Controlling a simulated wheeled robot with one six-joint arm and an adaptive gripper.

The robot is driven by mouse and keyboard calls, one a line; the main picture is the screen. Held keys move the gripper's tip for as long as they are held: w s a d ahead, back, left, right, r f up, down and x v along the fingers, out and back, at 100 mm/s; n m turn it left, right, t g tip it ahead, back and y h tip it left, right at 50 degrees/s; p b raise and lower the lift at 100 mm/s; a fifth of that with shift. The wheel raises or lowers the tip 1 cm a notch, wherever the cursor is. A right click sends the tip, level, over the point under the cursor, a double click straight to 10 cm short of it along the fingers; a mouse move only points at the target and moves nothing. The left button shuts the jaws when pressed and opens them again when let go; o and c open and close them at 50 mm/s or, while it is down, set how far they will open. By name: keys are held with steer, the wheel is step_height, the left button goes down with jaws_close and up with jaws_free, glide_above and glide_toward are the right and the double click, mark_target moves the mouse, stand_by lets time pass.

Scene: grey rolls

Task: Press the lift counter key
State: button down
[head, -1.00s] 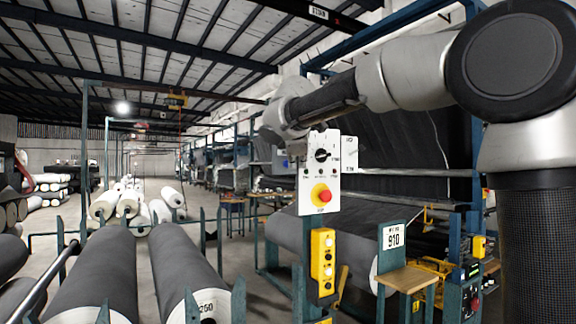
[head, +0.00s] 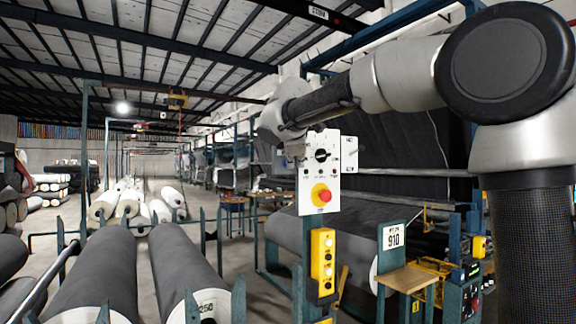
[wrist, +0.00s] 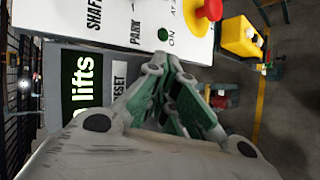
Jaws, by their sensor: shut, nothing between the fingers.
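A white control panel (head: 320,170) stands in the middle of the head view, with a black selector knob and a red mushroom button (head: 321,195) on yellow. The wrist view shows the panel turned sideways, with the red button (wrist: 209,10) and a green lamp or button (wrist: 163,35). Beside the panel's edge is a dark counter display (wrist: 82,85) marked "lifts", with a label (wrist: 120,85) ending in "ESET". My gripper (wrist: 172,72) is shut and empty, its tips close to this label and the panel edge. The fingers hide what lies beside the label; I cannot tell if they touch. No key is clearly visible.
A yellow button box (head: 323,262) hangs below the panel. Grey fabric rolls (head: 100,270) lie on racks at the left. A wooden shelf (head: 406,279) and a "910" sign (head: 392,236) stand at the right. Open floor lies behind the rolls.

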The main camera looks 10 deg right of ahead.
steer(key=shift+s+d, duration=0.25)
steer(key=shift+s, duration=0.6)
steer(key=s, duration=0.1)
steer(key=s+d, duration=0.1)
steer(key=s, duration=0.2)
steer(key=shift+s+d, duration=0.3)
steer(key=shift+s, duration=0.1)
stand_by(0.6)
